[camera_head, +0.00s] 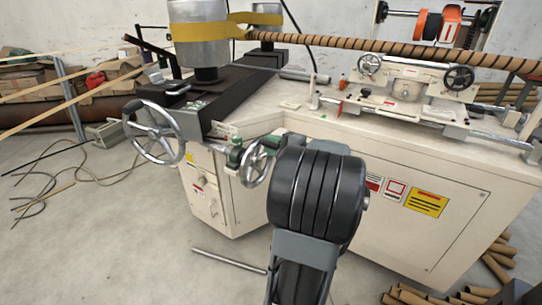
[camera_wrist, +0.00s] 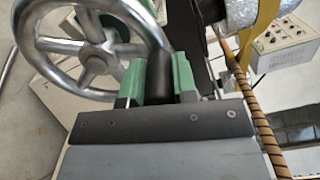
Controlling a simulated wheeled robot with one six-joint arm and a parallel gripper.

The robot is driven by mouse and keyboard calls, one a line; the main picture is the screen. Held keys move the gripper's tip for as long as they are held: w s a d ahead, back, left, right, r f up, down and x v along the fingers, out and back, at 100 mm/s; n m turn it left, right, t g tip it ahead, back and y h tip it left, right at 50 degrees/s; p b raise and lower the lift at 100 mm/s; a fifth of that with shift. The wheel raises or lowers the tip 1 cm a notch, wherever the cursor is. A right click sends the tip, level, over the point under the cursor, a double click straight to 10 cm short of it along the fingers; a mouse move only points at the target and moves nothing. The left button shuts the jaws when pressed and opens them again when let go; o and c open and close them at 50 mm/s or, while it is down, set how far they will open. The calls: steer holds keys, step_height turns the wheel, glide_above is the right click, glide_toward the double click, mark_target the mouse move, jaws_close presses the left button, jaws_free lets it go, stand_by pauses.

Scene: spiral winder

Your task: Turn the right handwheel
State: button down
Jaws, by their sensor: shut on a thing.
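The right handwheel (camera_head: 247,176), a shiny metal wheel with spokes, is at the front of the cream machine, partly hidden by my arm. It fills the upper left of the wrist view (camera_wrist: 45,45). Its dark handle (camera_wrist: 160,80) stands at the rim side. My gripper (camera_wrist: 157,72) has green fingers on both sides of this handle and is shut on it. In the head view, my gripper (camera_head: 254,146) is small and partly hidden behind my own wrist.
A larger left handwheel (camera_head: 142,112) stands nearby on the machine's left. Two small handwheels (camera_head: 369,64) (camera_head: 457,78) sit on the top carriage. A wrapped rod (camera_head: 370,45) crosses above the machine. Cables (camera_head: 60,190) and a loose tube (camera_head: 228,259) lie on the floor. Cardboard tubes (camera_head: 425,297) lie at lower right.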

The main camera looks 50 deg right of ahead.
steer(key=shift+s+a+r+n+b, duration=0.15)
steer(key=shift+a+n+b, duration=0.75)
steer(key=shift+n+b, duration=0.9)
steer(key=c, duration=0.9)
jaws_free()
steer(key=shift+m, duration=0.3)
steer(key=s+d+p, duration=0.2)
steer(key=s, duration=1.1)
steer(key=shift+s+d, duration=0.2)
steer(key=shift+s, duration=0.1)
